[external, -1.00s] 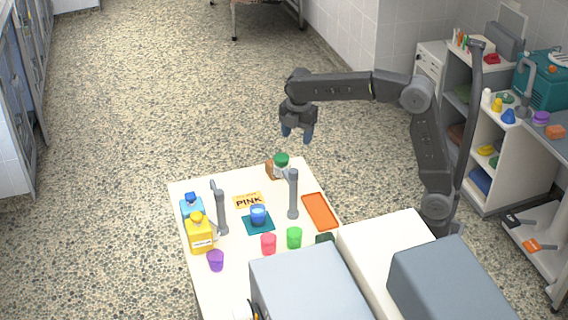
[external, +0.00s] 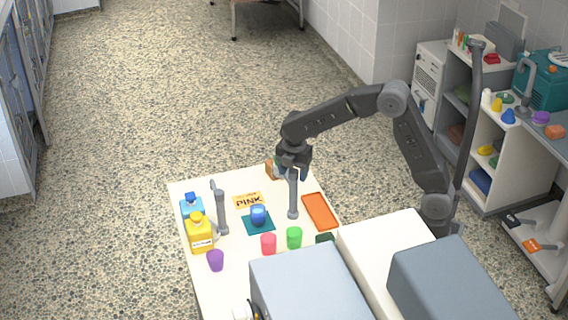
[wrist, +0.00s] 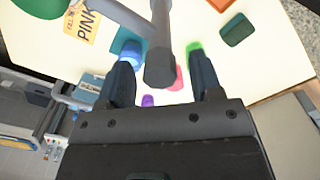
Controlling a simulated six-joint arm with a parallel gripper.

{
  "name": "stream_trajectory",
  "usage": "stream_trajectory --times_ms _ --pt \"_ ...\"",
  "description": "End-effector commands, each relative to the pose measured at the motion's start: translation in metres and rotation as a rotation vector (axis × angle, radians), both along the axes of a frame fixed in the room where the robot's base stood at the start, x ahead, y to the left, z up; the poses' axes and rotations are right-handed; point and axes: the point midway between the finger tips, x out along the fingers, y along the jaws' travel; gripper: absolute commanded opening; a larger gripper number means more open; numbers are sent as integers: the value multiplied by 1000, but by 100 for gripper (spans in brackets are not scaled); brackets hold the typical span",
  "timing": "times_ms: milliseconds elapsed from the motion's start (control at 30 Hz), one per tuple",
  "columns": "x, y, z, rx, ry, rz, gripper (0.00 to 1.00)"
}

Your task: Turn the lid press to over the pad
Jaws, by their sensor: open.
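The lid press is a grey post (external: 293,200) on the right half of the table. In the wrist view its arm (wrist: 120,14) runs from the post to a green lid (wrist: 42,6) at the upper left, away from the teal pad. The teal pad (external: 258,230) lies left of the post, with a blue cup (external: 258,215) on it. My gripper (external: 294,172) is down at the post's top. Its fingers (wrist: 162,88) are open, one on each side of the post top (wrist: 160,72); I cannot tell whether they touch it. My gripper mostly hides the lid in the external view.
A second grey post (external: 221,210), a yellow bottle (external: 199,235) and a blue bottle (external: 191,207) stand left. Red (external: 268,244), green (external: 294,238) and purple (external: 215,261) cups stand in front. An orange tray (external: 320,211) lies right, a PINK card (external: 248,200) behind the pad.

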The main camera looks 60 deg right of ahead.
Motion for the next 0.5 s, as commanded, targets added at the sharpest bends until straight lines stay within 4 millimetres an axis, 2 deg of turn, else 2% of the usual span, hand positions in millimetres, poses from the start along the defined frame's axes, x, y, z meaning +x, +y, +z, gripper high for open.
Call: stream_trajectory --times_ms 333,500 --pt "0 0 -4 0 0 0 59" --pt "0 0 -4 0 -1 0 44"
